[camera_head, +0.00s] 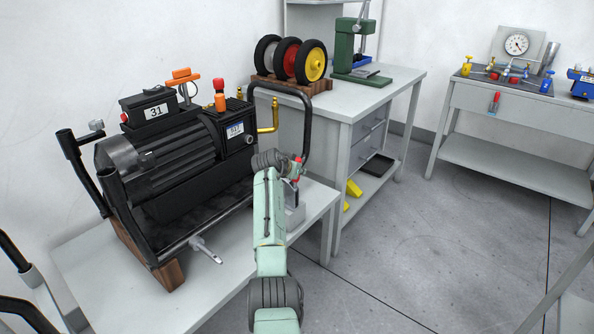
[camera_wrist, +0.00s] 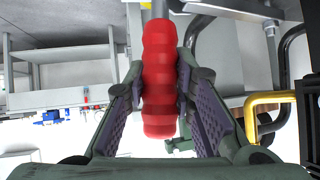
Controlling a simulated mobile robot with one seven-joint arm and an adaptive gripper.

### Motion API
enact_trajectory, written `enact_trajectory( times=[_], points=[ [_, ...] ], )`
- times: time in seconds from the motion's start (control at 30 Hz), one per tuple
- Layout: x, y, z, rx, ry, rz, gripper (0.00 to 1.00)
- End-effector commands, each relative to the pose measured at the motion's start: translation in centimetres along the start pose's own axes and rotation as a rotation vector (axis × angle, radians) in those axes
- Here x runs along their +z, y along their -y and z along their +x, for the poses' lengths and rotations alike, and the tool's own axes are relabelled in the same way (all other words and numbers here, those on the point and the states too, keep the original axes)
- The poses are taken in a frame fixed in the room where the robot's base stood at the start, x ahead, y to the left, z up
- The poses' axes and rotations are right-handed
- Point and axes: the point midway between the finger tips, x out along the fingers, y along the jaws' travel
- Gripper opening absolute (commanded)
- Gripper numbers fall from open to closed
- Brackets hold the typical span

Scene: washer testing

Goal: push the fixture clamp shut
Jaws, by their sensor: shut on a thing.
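The fixture clamp has a ribbed red handle (camera_wrist: 160,85) on a grey rod, seen large in the middle of the wrist view. My gripper (camera_wrist: 160,110) has one finger on each side of this handle and is shut on it. In the head view the clamp's red handle (camera_head: 297,166) shows as a small spot beside my wrist, above a grey block (camera_head: 294,213) near the table's right edge. My wrist and arm hide most of the clamp there, so I cannot tell its angle.
A black motor unit (camera_head: 165,165) in a tube frame fills the table (camera_head: 100,268) to the left; its upright black tube (camera_head: 306,125) rises just behind my gripper. A grey bench (camera_head: 345,104) with wheels (camera_head: 290,62) stands behind. Floor to the right is open.

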Motion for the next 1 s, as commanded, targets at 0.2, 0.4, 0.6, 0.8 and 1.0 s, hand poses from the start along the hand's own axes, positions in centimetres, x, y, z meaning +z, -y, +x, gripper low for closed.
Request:
enact_trajectory(
  times=[0.2, 0.4, 0.6, 0.8, 1.0],
  points=[
    [0.2, -0.1, 0.1, 0.003, 0.005, -0.001, 0.0],
    [0.2, -0.1, 0.1, 0.002, 0.004, 0.0, 0.36],
    [0.1, -0.1, 0.1, 0.001, 0.003, 0.001, 0.45],
    [0.0, -0.1, 0.0, 0.0, 0.001, 0.002, 0.45],
    [-0.1, 0.0, -1.1, -0.001, -0.002, 0.003, 0.45]
  ],
)
